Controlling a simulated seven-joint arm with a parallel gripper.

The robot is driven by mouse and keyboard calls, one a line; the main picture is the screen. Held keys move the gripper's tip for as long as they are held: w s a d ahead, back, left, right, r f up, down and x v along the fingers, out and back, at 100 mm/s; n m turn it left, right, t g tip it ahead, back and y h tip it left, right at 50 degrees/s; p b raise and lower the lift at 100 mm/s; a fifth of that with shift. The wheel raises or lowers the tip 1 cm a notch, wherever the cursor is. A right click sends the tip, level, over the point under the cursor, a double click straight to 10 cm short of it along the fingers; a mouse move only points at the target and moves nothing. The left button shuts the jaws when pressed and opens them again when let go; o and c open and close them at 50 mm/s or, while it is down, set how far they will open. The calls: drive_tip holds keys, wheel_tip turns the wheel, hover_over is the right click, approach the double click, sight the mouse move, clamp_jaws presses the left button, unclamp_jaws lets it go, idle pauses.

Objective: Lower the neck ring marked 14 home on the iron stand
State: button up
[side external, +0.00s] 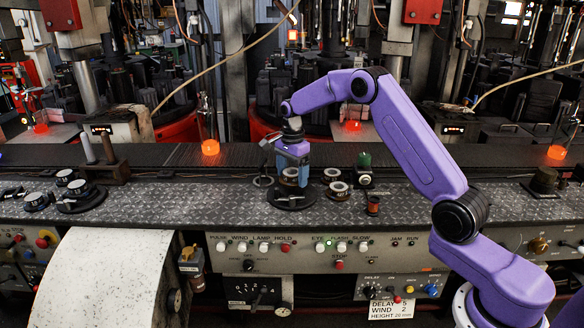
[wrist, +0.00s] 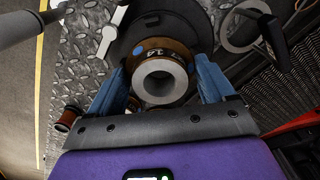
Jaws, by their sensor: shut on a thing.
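The neck ring marked 14 (wrist: 160,80) has a brown body with a chalk mark and blue spots, and a grey collar with a round hole. My gripper (wrist: 160,72) is shut on it, one blue finger on each side. The iron stand (wrist: 122,42) is a dark round plate under and behind the ring. In the side external view my gripper (side external: 291,168) points down over the stand (side external: 292,202), with the ring between the fingers. The ring's underside is hidden, so I cannot tell whether it touches the stand.
Other rings (side external: 338,188) sit just right of the stand, with a green-topped piece (side external: 364,160) and a copper spool (side external: 373,206) beyond. Another dark stand (side external: 80,200) is far left; the plate between is mostly clear.

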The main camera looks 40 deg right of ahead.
drive_tip(key=shift+f, duration=1.05)
idle(1.4)
drive_tip(key=o, duration=1.1)
drive_tip(key=shift+s, duration=0.1)
drive_tip(key=shift+f, duration=0.1)
drive_tip(key=shift+r, duration=9.2)
drive_tip(key=shift+r, duration=3.5)
